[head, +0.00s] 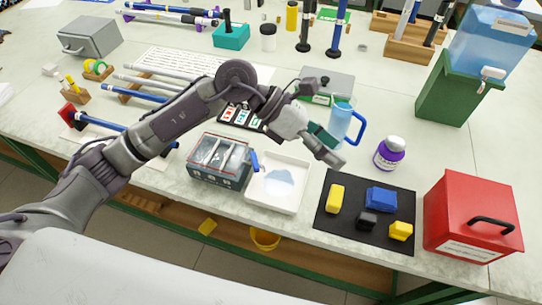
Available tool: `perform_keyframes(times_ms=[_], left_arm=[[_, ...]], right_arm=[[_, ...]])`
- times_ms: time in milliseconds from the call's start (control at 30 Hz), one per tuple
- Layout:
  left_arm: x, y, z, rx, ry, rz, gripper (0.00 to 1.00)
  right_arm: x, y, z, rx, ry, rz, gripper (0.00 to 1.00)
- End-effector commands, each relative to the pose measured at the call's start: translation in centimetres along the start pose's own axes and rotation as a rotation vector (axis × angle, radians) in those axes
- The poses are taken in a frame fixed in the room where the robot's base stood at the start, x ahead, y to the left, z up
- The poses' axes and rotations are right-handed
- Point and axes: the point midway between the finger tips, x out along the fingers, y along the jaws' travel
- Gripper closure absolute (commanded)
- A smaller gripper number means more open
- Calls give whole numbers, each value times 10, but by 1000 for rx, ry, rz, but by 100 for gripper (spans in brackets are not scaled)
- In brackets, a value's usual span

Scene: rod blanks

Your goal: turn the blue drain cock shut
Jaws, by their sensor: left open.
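The blue drain cock (254,161) sticks out from the right side of a clear-topped grey tank (219,167), above the left edge of a white tray (298,180). Some clear bluish liquid seems to lie in the tray. The cock's handle appears close to upright; its exact turn is hard to tell. My left gripper (323,125) is open, up and to the right of the cock and apart from it. It overlaps the view of a blue jug (345,120); I cannot tell whether they touch. My right gripper is out of view.
Right of the tray, a black mat (342,233) carries yellow, blue and black blocks. A purple-labelled bottle (390,154) and a red box (471,217) stand to the right. A green stand with a blue water tank (490,42) is behind. The table's front edge runs close below the tray.

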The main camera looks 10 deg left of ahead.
Motion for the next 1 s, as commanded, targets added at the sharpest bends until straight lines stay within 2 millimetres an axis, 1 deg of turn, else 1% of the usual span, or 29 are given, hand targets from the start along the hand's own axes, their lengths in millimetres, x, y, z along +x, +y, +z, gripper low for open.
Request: perform_keyframes(times_ms=[33,67,100,167,200,300,333,400,467,567,1000], left_arm=[[-18,28,-34,27,79,90,29],[-33,39,-48,39,131,142,29],[-55,52,-67,51,200,213,29],[-88,68,-90,56,293,316,29],[-109,75,-102,53,348,376,29],[-150,83,-123,40,446,490,29],[-157,84,-127,35,465,510,29],[-166,85,-131,27,489,536,29],[-166,87,-133,24,495,541,29],[-156,92,-138,23,495,535,29],[-88,136,-177,24,493,532,29]], right_arm=[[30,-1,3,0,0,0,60],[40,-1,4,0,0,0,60],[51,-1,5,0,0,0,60],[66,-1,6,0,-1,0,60],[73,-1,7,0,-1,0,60],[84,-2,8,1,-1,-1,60],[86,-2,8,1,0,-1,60],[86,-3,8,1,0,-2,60],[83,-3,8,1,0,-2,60],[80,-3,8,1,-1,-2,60],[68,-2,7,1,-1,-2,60]])
